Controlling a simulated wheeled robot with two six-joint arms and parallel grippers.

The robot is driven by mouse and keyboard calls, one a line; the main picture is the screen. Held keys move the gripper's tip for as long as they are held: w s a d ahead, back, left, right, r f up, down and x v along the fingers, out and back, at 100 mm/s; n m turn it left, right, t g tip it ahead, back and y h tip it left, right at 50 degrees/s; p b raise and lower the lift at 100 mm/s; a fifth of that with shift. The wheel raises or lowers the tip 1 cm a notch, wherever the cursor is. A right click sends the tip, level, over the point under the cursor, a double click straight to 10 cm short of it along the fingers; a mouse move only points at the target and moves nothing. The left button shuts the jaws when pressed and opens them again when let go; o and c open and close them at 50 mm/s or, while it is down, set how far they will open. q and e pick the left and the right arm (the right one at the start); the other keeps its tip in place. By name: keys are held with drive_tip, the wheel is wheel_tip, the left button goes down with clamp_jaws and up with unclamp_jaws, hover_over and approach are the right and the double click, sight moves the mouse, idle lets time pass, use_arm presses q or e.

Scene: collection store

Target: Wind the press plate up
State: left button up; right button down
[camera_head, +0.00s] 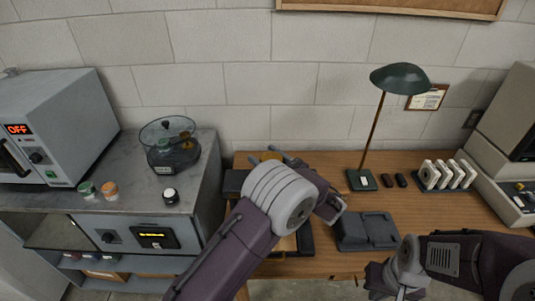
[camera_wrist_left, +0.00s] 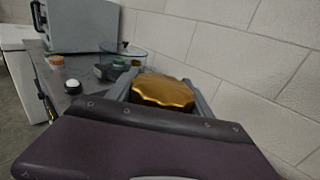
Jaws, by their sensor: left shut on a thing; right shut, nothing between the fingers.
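A gold scalloped knob (camera_wrist_left: 163,93) fills the middle of the left wrist view; a small piece of it (camera_head: 271,156) shows in the head view. My left gripper (camera_head: 276,157) is shut on the knob, with one grey finger on each side of it. Below, dark parts of what looks like the press (camera_head: 234,183) show beside my left arm on the wooden table. The arm hides most of it, and I cannot make out the press plate or its height. My right gripper (camera_head: 398,292) is shut and empty at the bottom edge, low in front of the table.
A dark grey tray-like device (camera_head: 366,232) sits right of my left arm. A green lamp (camera_head: 400,79), a white rack (camera_head: 447,174) and a beige machine (camera_head: 510,135) stand farther right. A grey counter (camera_head: 135,185) with an oven (camera_head: 55,125) is at left.

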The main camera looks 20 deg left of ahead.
use_arm(q)
drive_tip(key=n+g, duration=0.1)
drive_tip(key=n+g+y+p, duration=0.1)
drive_tip(key=g, duration=0.1)
drive_tip(key=n+g+y, duration=0.1)
drive_tip(key=shift+s+a+g, duration=0.2)
drive_tip(key=shift+s+g, duration=0.15)
drive_tip(key=shift+g, duration=0.05)
drive_tip(key=shift+s+n+g+y+p, duration=0.2)
drive_tip(key=shift+n+g+y+p, duration=0.1)
drive_tip(key=shift+n+g, duration=0.65)
drive_tip(key=shift+s+n+g+y+p, duration=0.25)
drive_tip(key=shift+n+g, duration=0.4)
drive_tip(key=shift+g, duration=0.6)
drive_tip(key=o, duration=1.4)
drive_tip(key=shift+c, duration=0.2)
drive_tip(key=shift+a, duration=0.1)
